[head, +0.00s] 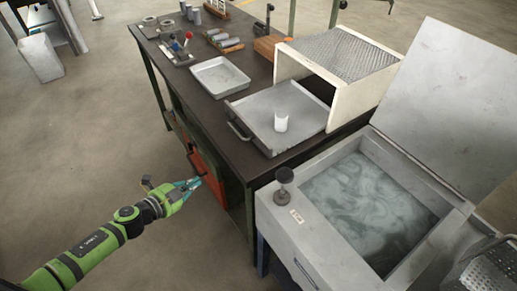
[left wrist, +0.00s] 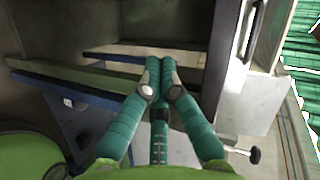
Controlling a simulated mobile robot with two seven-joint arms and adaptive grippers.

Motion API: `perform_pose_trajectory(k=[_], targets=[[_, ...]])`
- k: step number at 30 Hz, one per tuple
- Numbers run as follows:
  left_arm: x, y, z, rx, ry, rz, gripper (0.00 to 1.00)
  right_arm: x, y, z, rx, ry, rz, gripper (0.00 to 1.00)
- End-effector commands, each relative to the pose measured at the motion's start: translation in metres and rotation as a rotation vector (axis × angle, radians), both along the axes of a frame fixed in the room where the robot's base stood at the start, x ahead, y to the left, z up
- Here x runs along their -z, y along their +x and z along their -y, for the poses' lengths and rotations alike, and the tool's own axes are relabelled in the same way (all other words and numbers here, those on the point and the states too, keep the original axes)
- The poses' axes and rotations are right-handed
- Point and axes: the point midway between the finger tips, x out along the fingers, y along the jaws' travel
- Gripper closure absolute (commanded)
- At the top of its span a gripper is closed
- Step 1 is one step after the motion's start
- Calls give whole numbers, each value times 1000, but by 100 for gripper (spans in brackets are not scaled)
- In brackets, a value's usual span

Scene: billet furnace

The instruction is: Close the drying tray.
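The drying tray (head: 268,112) is a grey, flat metal tray with a bar handle (head: 240,131) on its left front edge. It is pulled well out of an open-fronted cream box (head: 312,78) with a mesh top, on a dark table. A small white cup (head: 281,121) stands upright on the tray. My left gripper (head: 197,182) is below the table top, left of and lower than the handle, apart from the tray. In the left wrist view its teal fingers (left wrist: 153,64) are drawn together with nothing seen between them. My right gripper is not in view.
An orange panel (head: 207,168) under the dark table (head: 190,85) is close to my left gripper. A grey tank (head: 275,213) with a raised lid and cloudy liquid stands at the right. A shallow pan (head: 219,76) and small tools lie on the table.

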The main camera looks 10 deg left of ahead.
Motion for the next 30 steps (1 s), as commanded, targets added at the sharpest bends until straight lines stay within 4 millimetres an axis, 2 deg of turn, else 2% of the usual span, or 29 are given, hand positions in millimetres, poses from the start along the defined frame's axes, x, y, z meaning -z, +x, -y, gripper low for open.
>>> perform_pose_trajectory(k=[1, 3, 6, 9, 13, 17, 22, 30], targets=[[-36, 2, 17, 118, 59, 67, 100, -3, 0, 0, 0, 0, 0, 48], [-70, -2, 38, 248, 126, 137, 100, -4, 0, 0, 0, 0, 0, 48], [-100, -12, 61, 383, 198, 201, 100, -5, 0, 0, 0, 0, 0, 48], [-114, -19, 73, 456, 239, 233, 100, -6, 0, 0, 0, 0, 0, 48], [-119, -19, 79, 480, 251, 245, 100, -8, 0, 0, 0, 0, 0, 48], [-116, -9, 88, 476, 249, 247, 100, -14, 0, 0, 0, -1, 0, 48], [-108, 15, 113, 476, 246, 248, 100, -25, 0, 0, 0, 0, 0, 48], [-91, 53, 150, 475, 247, 247, 100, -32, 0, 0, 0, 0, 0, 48]])
